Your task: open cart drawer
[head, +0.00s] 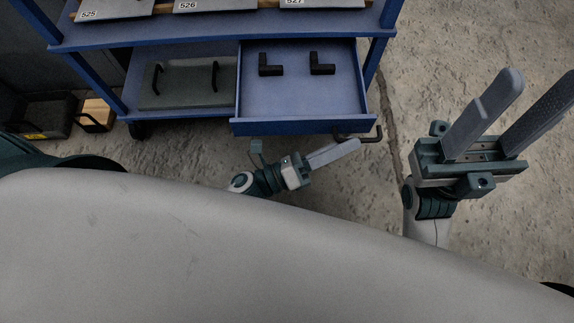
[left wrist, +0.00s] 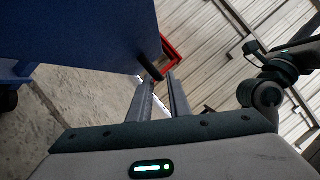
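The blue cart drawer (head: 303,127) is out from the cart, and its inside shows in the head view. Its dark handle (head: 372,139) sticks out from the right part of the front. My left gripper (head: 357,145) is at the handle, its fingers close together. In the left wrist view, the dark handle (left wrist: 152,68) reaches between the fingertips (left wrist: 160,78), beside the blue drawer front (left wrist: 90,35). The fingers partly hide the handle. My right gripper (head: 540,85) is open and empty, over bare floor at the right.
Two black L-shaped parts (head: 270,66) (head: 321,64) lie in the drawer. A grey lidded panel with handles (head: 187,82) is left of it. Numbered plates (head: 215,6) lie on the shelf above. Boxes (head: 97,115) stand at the left. The floor (head: 440,70) right of the cart is clear.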

